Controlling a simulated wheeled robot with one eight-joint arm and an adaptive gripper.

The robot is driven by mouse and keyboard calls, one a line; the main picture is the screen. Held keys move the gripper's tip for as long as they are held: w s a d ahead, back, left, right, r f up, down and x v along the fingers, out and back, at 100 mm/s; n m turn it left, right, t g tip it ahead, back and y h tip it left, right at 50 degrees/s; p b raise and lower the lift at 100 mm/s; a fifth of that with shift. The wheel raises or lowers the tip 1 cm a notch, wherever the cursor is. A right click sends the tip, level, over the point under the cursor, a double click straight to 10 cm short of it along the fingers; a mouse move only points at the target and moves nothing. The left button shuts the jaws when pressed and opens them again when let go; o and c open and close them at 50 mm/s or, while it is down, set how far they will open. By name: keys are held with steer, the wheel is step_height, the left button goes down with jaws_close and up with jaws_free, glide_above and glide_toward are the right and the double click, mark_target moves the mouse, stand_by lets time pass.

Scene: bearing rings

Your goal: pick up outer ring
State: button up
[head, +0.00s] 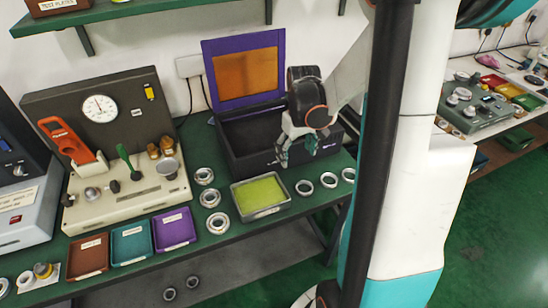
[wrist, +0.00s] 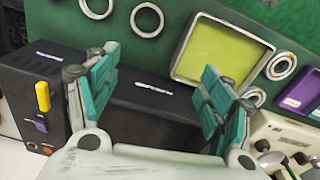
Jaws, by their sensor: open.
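Plain metal rings lie on the green bench to the right of the yellow-green tray in the head view: one nearest the tray (head: 304,187), one in the middle (head: 329,180) and one at the far right (head: 349,175). Two plain rings also show at the top of the wrist view, a left one (wrist: 97,8) and a right one (wrist: 147,20). I cannot tell which is the outer ring. My gripper (head: 297,150) is open and empty, above the open black box and apart from the rings. Its teal fingers (wrist: 158,75) show in the wrist view.
The black box (head: 240,155) with a raised purple lid stands behind. The tray (head: 235,197) is between the plain rings and several thicker rings (head: 210,198). A test unit (head: 130,205) and small coloured trays (head: 174,230) stand left.

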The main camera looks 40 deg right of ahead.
step_height(320, 180, down, 2)
steer(key=s+d+f, duration=0.1)
steer(key=s+d, duration=0.1)
steer(key=d, duration=0.1)
steer(key=b, duration=0.2)
glide_above(305, 187)
steer(key=shift+g, duration=0.3)
steer(key=f, duration=0.6)
steer(key=shift+a+f, duration=0.25)
steer(key=shift+a, duration=0.1)
steer(key=shift+w+d+f+b, duration=0.15)
steer(key=shift+f+b, duration=0.6)
steer(key=shift+f, duration=0.8)
steer(key=shift+s+d+f+b, duration=0.15)
steer(key=shift+f+b, duration=0.6)
steer(key=shift+f, duration=0.75)
steer(key=c, duration=1.2)
